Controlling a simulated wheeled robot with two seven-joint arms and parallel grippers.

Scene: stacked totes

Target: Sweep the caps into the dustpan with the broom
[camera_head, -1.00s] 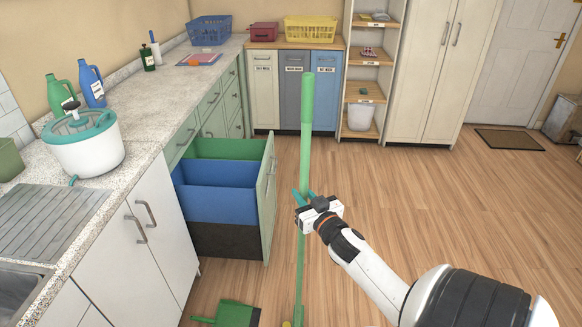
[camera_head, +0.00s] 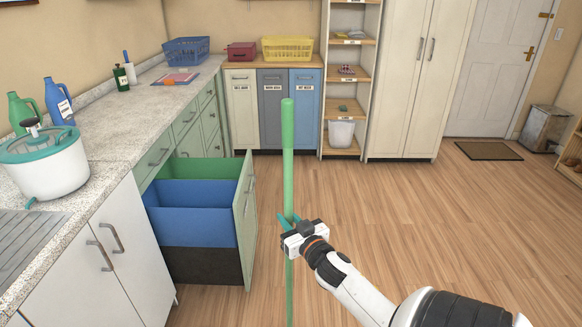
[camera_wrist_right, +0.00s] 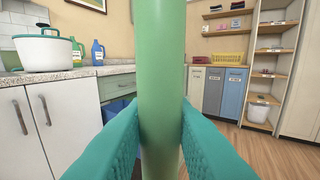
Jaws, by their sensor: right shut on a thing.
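My right gripper (camera_head: 290,222) is shut on the green handle of the broom (camera_head: 288,150), which stands nearly upright. In the right wrist view the handle (camera_wrist_right: 162,70) rises between the two teal fingers (camera_wrist_right: 160,135). The broom's lower end is below the head view's bottom edge. The dustpan and the caps are not visible now in either view. My left gripper is not in view.
An open drawer (camera_head: 248,215) with green, blue and black bins juts from the left cabinets, close to the broom. The counter (camera_head: 105,160) holds a white pot (camera_head: 45,170) and bottles. Wooden floor (camera_head: 400,200) is clear to the right.

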